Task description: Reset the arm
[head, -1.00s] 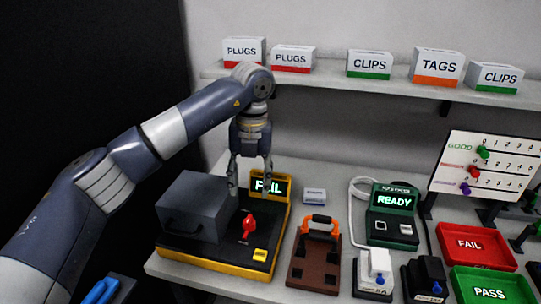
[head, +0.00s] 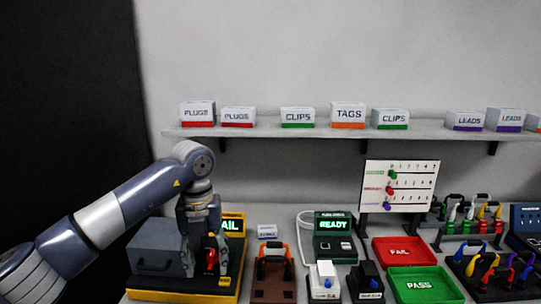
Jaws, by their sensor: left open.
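My left gripper (head: 202,262) is open, pointing down over the black and yellow test station (head: 230,285). Its fingers overlap the red lever (head: 211,259) in the picture. I cannot tell whether they touch it. The station's grey box (head: 152,252) is just left of the gripper. Its lit screen (head: 235,224) is partly hidden behind the gripper, with "AIL" readable. My right gripper is out of view.
A brown block with an orange handle (head: 273,272) stands to the right of the station. Beyond are a READY device (head: 335,246), a red FAIL tray (head: 404,251) and a green PASS tray (head: 425,285). A shelf (head: 260,131) with labelled boxes runs above.

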